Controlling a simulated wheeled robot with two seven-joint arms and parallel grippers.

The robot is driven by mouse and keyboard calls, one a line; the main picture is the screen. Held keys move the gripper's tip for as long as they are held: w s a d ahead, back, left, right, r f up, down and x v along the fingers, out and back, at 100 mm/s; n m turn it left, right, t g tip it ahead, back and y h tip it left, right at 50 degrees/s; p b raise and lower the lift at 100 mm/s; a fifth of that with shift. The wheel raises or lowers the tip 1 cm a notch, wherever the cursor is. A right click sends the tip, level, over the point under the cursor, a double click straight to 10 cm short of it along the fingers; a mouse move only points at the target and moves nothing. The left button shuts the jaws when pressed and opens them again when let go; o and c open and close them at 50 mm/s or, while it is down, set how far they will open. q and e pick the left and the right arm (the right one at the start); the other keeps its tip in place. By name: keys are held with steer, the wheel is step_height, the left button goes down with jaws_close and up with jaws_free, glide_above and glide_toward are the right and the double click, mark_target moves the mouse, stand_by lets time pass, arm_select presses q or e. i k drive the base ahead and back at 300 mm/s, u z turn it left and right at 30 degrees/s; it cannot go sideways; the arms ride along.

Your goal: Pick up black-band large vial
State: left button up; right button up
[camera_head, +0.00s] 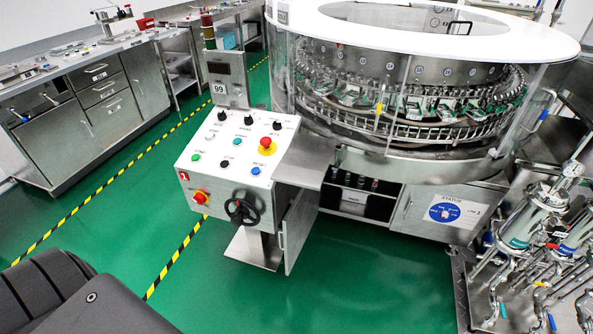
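I cannot make out a black-band large vial in the head view. Several small dark-topped items (361,181) stand in the open compartment under the rotary washer (400,154); they are too small to tell whether any is a vial with a black band. Inside the washer, behind its clear guard, a ring of small holders (390,122) shows, with white and green parts too small to tell apart. Neither of my grippers is in view. A dark grey part at the lower left looks like my own body.
A white control panel (222,166) with buttons and a black handwheel (241,211) stands before the washer. An open cabinet door (297,229) juts out beside it. Piping (535,225) stands at right. A steel workbench (75,90) is at left. Green floor (365,270) is clear in front.

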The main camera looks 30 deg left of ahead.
mark_target(361, 179)
steer(key=z, duration=0.4)
steer(key=i, duration=0.85)
steer(key=z, duration=0.4)
steer(key=i, duration=0.95)
steer(key=u, duration=0.55)
